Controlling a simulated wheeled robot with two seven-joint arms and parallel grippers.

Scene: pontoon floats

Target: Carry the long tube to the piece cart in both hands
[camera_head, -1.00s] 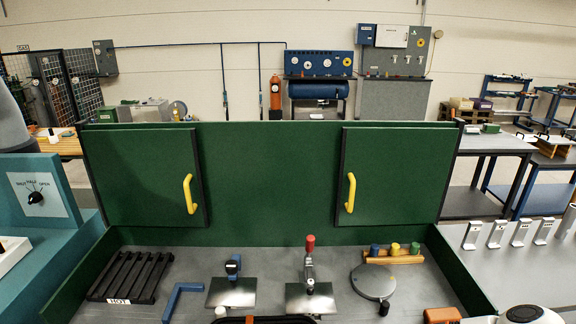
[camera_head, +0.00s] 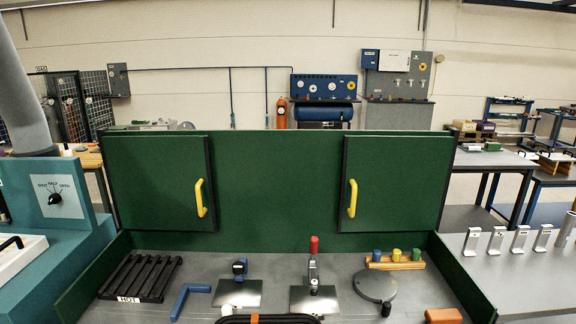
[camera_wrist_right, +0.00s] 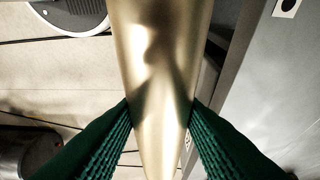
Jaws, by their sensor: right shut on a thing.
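The long tube (camera_wrist_right: 155,40) is a smooth brass-coloured cylinder running from top to bottom of the right wrist view; its ends are not visible. My right gripper (camera_wrist_right: 158,112) has its green ribbed fingers pressed on both sides of it, shut on the tube. Neither the tube nor either gripper shows in the head view. I cannot tell which stand is the piece cart.
A green bench with two doors (camera_head: 157,180) (camera_head: 393,180) and yellow handles stands right in front. Its grey top (camera_head: 340,268) holds a black rack (camera_head: 140,277), clamps and a round plate (camera_head: 376,285). Teal equipment (camera_head: 75,248) is at left, a grey table (camera_head: 535,268) at right.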

